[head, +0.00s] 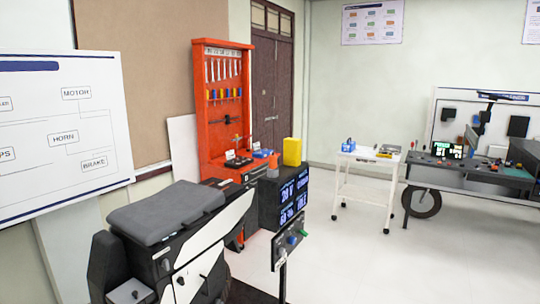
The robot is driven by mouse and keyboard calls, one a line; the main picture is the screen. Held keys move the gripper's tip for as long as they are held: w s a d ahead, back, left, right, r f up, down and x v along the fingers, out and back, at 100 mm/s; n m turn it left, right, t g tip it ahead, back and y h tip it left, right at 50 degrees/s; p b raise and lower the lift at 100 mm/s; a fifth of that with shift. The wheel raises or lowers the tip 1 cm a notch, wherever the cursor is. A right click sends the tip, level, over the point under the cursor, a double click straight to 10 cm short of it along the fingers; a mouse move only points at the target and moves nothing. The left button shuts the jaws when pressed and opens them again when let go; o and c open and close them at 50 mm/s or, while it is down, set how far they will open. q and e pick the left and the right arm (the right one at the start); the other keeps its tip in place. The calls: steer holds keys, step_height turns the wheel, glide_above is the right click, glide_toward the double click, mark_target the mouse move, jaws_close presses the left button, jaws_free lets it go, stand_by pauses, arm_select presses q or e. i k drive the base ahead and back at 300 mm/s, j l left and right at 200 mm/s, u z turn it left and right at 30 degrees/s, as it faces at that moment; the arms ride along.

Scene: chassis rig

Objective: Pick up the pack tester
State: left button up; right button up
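I cannot say for certain which object is the pack tester. A black unit with lit blue-white number displays (291,199) stands on the floor beside the orange tool cabinet. On the white trolley there are a small blue item (348,145) and a grey and yellow item (388,150), both too small to make out. A small lit display (447,150) stands on the workbench at the right. Neither of my grippers is in view.
A scooter chassis with a grey seat (166,212) fills the near left. A control panel on a post (290,245) stands before it. The orange tool cabinet (200,110), white trolley (367,158) and workbench (460,178) stand farther back. Floor at the right front is clear.

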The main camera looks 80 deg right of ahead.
mark_target(292, 146)
steer(key=l+z, duration=0.15)
steer(key=z, duration=2.7)
